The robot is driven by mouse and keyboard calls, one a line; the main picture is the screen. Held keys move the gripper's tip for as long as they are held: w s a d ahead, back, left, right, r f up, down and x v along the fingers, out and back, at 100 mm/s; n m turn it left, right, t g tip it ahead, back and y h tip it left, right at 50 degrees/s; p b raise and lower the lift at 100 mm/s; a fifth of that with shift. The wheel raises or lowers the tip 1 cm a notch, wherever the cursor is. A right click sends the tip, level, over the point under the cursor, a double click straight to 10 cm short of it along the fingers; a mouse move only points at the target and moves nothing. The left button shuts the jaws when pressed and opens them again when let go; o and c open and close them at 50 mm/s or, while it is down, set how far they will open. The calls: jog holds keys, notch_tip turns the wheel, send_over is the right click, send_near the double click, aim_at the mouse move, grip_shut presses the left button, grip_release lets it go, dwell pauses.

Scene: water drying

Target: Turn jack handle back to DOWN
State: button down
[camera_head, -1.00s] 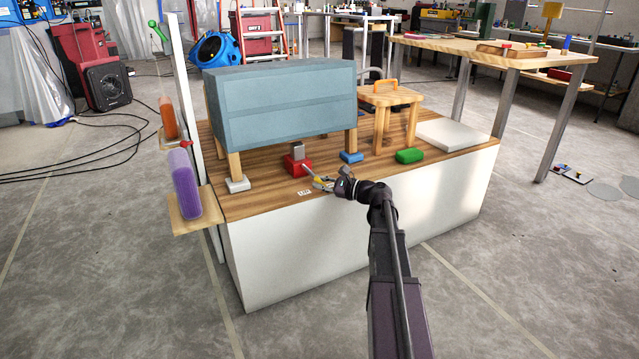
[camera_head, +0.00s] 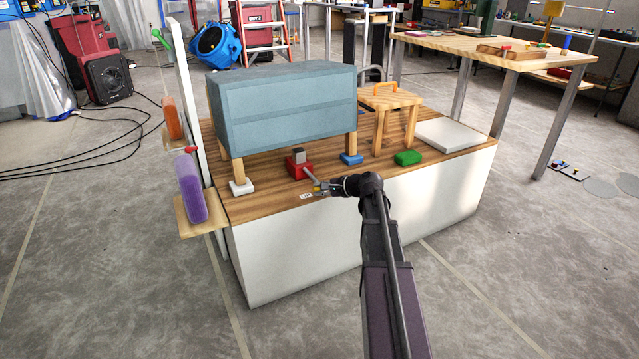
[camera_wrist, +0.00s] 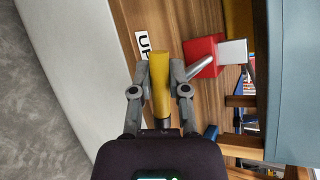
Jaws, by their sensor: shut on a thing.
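The red jack (camera_head: 297,164) sits on the wooden platform under the front of the blue-grey cabinet (camera_head: 285,105). It has a grey block on top. In the wrist view the jack (camera_wrist: 203,54) is right of my gripper, with a metal rod running from it to the yellow handle grip (camera_wrist: 159,88). My gripper (camera_wrist: 162,75) is shut on this yellow grip, one finger on each side. In the head view my gripper (camera_head: 319,189) is low over the platform's front edge. A white label (camera_wrist: 142,44) reading "UP" lies beside the grip, partly hidden in the wrist view.
A blue block (camera_head: 351,158) is under a cabinet leg, and a white block (camera_head: 241,187) is under another. A side shelf holds a purple bottle-like item (camera_head: 190,188).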

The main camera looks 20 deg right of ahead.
jog(key=shift+a+f+n+h+p, duration=0.1)
jog(key=shift+n+h+p, duration=0.5)
jog(key=shift+h, duration=0.2)
jog(key=c, duration=0.6)
grip_release()
jog(key=shift+f, duration=0.1)
